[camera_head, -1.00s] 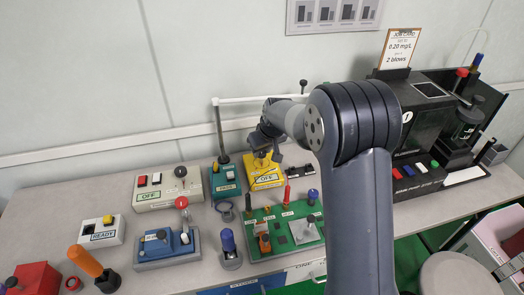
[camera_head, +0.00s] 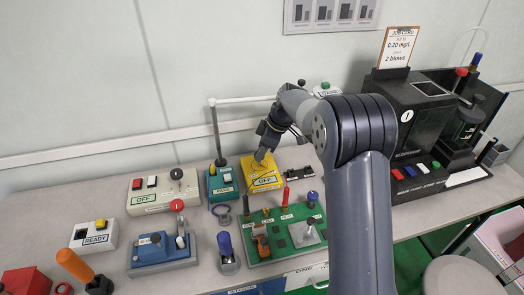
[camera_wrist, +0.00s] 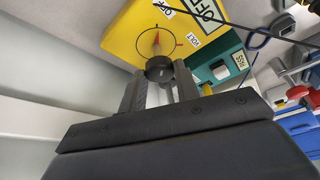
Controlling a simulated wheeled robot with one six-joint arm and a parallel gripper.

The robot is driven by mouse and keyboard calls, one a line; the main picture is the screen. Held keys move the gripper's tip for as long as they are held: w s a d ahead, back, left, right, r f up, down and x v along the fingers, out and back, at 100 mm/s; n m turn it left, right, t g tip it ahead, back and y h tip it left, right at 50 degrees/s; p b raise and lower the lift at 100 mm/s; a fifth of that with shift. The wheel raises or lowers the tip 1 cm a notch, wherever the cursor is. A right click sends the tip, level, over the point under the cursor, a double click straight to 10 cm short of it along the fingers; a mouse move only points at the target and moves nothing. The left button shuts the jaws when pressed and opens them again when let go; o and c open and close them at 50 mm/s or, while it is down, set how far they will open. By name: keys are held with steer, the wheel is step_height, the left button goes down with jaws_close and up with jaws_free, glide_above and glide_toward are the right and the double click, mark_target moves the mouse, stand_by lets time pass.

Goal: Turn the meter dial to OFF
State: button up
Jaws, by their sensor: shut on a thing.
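The yellow meter box (camera_head: 266,178) stands at the back of the bench and bears an OFF label on its front. In the wrist view the meter (camera_wrist: 125,38) fills the top middle. Its round dial face (camera_wrist: 143,45) has a red pointer, with small OFF and VOLT labels near the rim. A dark round knob (camera_wrist: 159,64) sits between my fingertips. My gripper (camera_wrist: 159,76) is shut on this knob. In the head view my gripper (camera_head: 262,157) is at the meter's top, and the knob is hidden there.
The teal PASS box (camera_head: 222,186) stands close to the left of the meter, with a post behind it. A green board (camera_head: 284,238) with several tools lies in front. A black device (camera_head: 410,120) stands at the right. A cream OFF box (camera_head: 150,205) is farther left.

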steer(key=shift+n, duration=0.5)
steer(key=o, duration=1)
steer(key=shift+c, duration=0.2)
steer(key=v, duration=1)
steer(key=shift+r+p, duration=0.3)
steer(key=shift+r, duration=0.1)
steer(key=shift+w+d+f, duration=0.1)
steer(key=shift+w, duration=0.05)
steer(key=x, duration=1)
steer(key=shift+f+b, duration=0.3)
steer(key=shift+r, duration=0.1)
